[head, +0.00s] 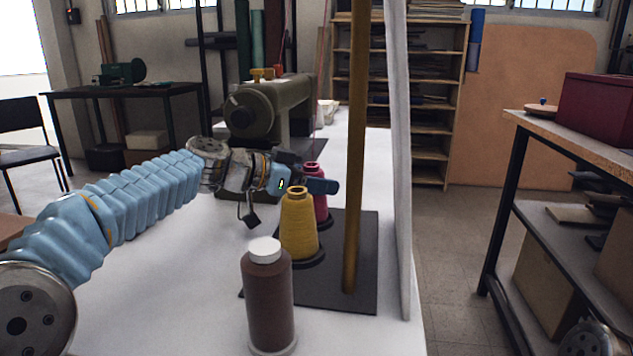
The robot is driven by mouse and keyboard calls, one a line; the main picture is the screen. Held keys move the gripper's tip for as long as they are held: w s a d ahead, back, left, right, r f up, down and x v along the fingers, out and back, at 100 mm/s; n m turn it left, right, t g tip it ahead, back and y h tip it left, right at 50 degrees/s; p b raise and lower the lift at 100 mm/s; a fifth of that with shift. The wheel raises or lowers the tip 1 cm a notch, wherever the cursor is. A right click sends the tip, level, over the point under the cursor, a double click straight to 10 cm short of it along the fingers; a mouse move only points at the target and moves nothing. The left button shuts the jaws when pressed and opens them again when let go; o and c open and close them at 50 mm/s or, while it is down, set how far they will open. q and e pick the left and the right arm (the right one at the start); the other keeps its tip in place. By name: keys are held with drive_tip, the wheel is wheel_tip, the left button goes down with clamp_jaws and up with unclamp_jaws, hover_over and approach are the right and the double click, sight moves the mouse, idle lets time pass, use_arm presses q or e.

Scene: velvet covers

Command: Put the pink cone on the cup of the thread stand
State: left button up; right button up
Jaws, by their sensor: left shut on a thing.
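The pink cone (320,205) is partly hidden behind my left gripper (311,180) and the yellow cone. My left gripper is shut on the pink cone near its upper part, and the cone stands about upright. The thread stand has a dark base plate (350,280) and an ochre pole (355,130). The pink cone is over the rear part of this plate, just above or on a dark round cup (325,226). I cannot tell whether its bottom touches the cup.
A yellow cone (299,228) stands on the stand's front cup. A brown spool with a white cap (268,300) stands in front. A sewing machine (270,108) is behind my left gripper. A tall pale panel (398,150) edges the white table (170,290) on the right.

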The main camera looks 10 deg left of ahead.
use_arm(q)
drive_tip(key=shift+f, duration=0.2)
drive_tip(key=o, duration=1.1)
drive_tip(key=shift+s+a+r, duration=0.1)
drive_tip(key=shift+a+r, duration=0.05)
drive_tip(key=shift+r, duration=0.15)
drive_tip(key=b+v, duration=0.1)
drive_tip(key=v, duration=1)
drive_tip(key=shift+s+a+r, duration=0.1)
drive_tip(key=shift+s+a, duration=0.05)
drive_tip(key=shift+a, duration=0.1)
